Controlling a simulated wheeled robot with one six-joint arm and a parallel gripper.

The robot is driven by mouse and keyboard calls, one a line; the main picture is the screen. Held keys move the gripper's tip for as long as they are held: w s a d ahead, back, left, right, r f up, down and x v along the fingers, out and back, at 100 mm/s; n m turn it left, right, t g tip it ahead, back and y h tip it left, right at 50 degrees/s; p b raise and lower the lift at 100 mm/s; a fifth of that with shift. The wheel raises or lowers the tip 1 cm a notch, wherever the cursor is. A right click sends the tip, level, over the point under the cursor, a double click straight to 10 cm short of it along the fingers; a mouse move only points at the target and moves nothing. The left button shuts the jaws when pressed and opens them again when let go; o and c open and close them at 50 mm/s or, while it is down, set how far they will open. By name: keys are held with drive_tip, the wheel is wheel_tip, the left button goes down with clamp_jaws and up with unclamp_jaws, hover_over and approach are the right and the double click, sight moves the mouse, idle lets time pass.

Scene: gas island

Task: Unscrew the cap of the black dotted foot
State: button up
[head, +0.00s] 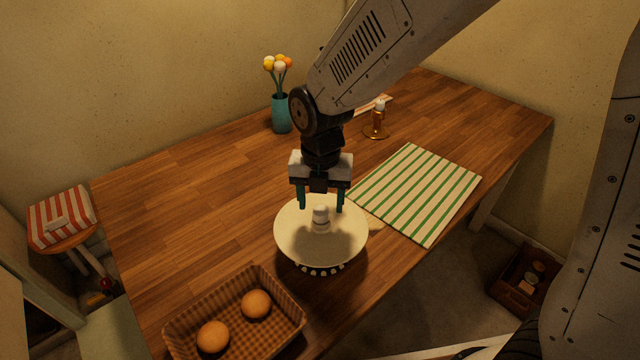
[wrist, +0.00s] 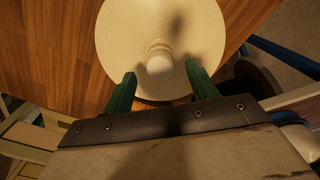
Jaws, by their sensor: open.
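A cream, round, lamp-like top (head: 298,237) with a small pale knob-like cap (head: 320,216) at its centre stands near the table's front edge. Under its rim shows a dark foot with white dots (head: 318,269), mostly hidden by the top. My gripper (head: 320,208) is open, pointing down above the top, its two green fingers on either side of the cap. In the wrist view, the cap (wrist: 159,62) lies just ahead of the gap between the open fingers (wrist: 160,84), and the cream top (wrist: 125,35) is around it. I see no contact with the cap.
A wicker basket (head: 180,325) with two round buns stands at the front left. A green-striped cloth (head: 415,190) lies to the right. A teal vase (head: 281,114) with flowers and a brass candlestick (head: 376,125) stand at the back. The table's left part is clear.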

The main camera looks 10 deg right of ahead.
drive_tip(key=shift+f, duration=1.1)
drive_tip(key=c, duration=1.1)
drive_tip(key=n, duration=0.4)
drive_tip(key=shift+c, duration=0.2)
drive_tip(key=o, duration=0.9)
drive_tip(key=shift+s, duration=0.1)
drive_tip(key=shift+c, duration=0.2)
